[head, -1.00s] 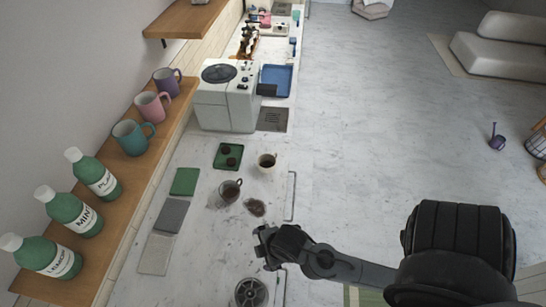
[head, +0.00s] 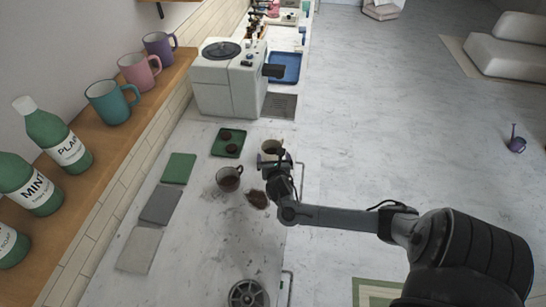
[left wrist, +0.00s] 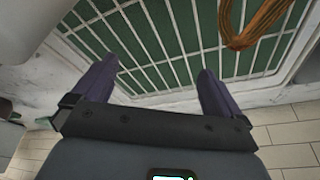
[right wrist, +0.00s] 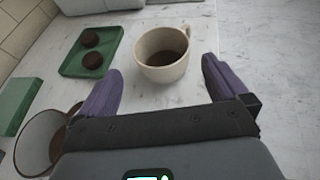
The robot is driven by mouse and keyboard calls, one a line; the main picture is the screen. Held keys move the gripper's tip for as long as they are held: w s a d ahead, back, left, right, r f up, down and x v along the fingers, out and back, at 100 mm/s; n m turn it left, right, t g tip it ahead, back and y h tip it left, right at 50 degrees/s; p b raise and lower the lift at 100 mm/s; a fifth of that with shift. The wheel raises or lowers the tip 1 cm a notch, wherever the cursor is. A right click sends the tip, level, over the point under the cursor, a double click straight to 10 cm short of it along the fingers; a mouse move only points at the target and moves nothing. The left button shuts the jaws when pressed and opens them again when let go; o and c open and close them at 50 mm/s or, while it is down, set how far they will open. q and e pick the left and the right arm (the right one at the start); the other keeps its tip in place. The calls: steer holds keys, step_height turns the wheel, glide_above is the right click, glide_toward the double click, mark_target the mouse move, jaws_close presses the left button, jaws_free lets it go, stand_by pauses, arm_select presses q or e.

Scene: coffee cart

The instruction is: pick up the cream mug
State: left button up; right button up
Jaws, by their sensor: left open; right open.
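The cream mug (right wrist: 152,72) stands upright on the counter with dark liquid inside, seen in the right wrist view. In the head view the cream mug (head: 269,147) is partly hidden behind my right gripper (head: 273,163). My right gripper (right wrist: 160,95) is open and empty, its purple fingers pointing at the mug, with the mug ahead and between their lines. I cannot tell that either finger touches it. My left gripper (left wrist: 150,90) is open and empty in the left wrist view, facing a green panel behind a white grid; it is not in the head view.
A green tray (head: 221,148) with two dark round pieces lies behind. A white coffee machine (head: 225,90) stands farther back. The front counter is mostly clear.

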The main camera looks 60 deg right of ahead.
arm_select(q)
steer(key=shift+a+f+b, duration=0.15)
steer(key=shift+f+b, duration=0.35)
steer(key=shift+f, duration=0.1)
arm_select(e)
glide_toward(271, 142)
steer(key=shift+x, duration=1.05)
arm_select(q)
steer(key=shift+f+b, duration=0.3)
arm_select(e)
steer(key=shift+x, duration=2.1)
steer(key=shift+a+f, duration=0.1)
steer(key=shift+f, duration=0.05)
steer(key=shift+c, duration=0.3)
steer(key=c, duration=0.8)
